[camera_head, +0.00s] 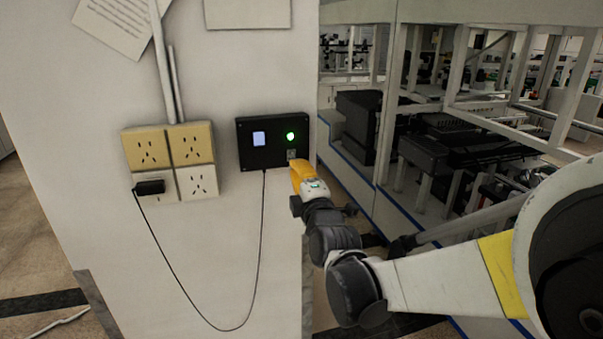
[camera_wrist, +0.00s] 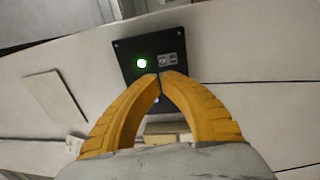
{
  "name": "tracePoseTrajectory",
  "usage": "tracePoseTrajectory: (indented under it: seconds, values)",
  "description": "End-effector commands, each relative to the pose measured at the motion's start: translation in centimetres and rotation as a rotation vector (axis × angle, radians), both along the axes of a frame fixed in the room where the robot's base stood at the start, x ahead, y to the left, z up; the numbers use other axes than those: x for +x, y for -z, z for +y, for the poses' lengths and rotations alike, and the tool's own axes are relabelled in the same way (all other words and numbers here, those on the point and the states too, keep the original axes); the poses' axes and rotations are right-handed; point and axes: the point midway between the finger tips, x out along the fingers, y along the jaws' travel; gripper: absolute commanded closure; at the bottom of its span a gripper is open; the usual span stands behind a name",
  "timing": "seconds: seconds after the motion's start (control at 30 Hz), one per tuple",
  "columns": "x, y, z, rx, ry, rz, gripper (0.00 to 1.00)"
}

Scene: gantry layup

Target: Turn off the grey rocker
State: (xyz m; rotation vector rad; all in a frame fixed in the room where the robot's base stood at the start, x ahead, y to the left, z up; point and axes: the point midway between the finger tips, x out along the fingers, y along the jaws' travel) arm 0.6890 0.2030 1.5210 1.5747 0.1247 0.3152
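The grey rocker (camera_head: 291,154) is a small switch at the lower right of a black control box (camera_head: 246,155) on the white wall panel. In the wrist view the rocker (camera_wrist: 167,60) lies just beyond my fingertips, beside a lit green lamp (camera_wrist: 141,63). The lamp also glows in the head view (camera_head: 290,136). My gripper (camera_head: 296,166) has yellow fingers and is just below the rocker in the head view. In the wrist view my gripper (camera_wrist: 160,77) has its fingertips together with nothing between them. I cannot tell whether they touch the box.
A black cable hangs from the box to a plug (camera_head: 150,187) at the socket plates (camera_head: 191,144) on the left. Framed machinery (camera_head: 450,145) stands to the right, beyond the panel's edge.

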Motion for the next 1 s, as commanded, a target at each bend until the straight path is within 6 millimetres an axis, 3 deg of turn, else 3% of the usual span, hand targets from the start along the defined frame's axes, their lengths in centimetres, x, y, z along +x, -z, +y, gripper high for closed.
tracePoseTrajectory:
  seconds: [0.2,0.4,1.0]
  values:
    - [4.2,-0.7,1.2,0.0,0.0,0.0,1.0]
    - [6.2,-0.9,1.8,0.0,0.0,0.0,1.0]
    - [7.4,-0.9,2.1,-0.001,0.0,0.0,1.0]
